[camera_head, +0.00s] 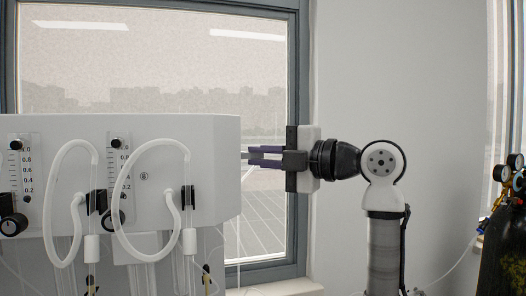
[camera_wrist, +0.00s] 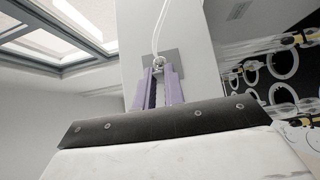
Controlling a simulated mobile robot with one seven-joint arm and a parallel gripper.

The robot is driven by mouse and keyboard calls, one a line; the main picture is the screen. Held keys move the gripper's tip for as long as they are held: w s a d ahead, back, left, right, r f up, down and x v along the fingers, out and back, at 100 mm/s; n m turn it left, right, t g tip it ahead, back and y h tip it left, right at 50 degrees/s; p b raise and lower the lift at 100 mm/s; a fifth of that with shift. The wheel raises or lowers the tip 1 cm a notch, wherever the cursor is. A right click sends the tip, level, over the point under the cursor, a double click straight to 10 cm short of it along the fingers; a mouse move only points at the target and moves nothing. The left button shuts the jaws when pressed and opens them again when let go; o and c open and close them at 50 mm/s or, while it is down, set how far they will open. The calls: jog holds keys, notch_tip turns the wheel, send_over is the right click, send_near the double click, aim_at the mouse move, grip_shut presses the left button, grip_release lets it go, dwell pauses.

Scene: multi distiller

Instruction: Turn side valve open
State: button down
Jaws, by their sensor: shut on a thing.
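The white distiller unit (camera_head: 190,240) fills the left of the head view. My gripper (camera_head: 252,156) reaches in from the right, level, with its two purple fingers at the unit's right side face. In the wrist view my gripper (camera_wrist: 158,72) has its fingers close together around the small metallic side valve (camera_wrist: 158,63). The valve sits in front of a grey plate, and white tubes run from it. The fingertips hide part of the valve, and its handle angle cannot be told. In the head view the valve is hardly visible.
White looped hoses (camera_head: 70,205) and flow gauges (camera_head: 118,165) with black knobs are on the unit's front. A window (camera_head: 268,215) is behind. A dark gas cylinder (camera_head: 503,250) with regulators stands at the far right. Bare wall lies between my arm and the cylinder.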

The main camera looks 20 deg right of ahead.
jog(key=shift+r, duration=0.1)
dwell(0.4)
jog(key=c, duration=1.8)
grip_release()
jog(key=shift+o, duration=0.2)
jog(key=b+v, duration=0.3)
jog(key=v, duration=1)
jog(key=shift+s+d, duration=0.2)
jog(key=shift+s, duration=0.05)
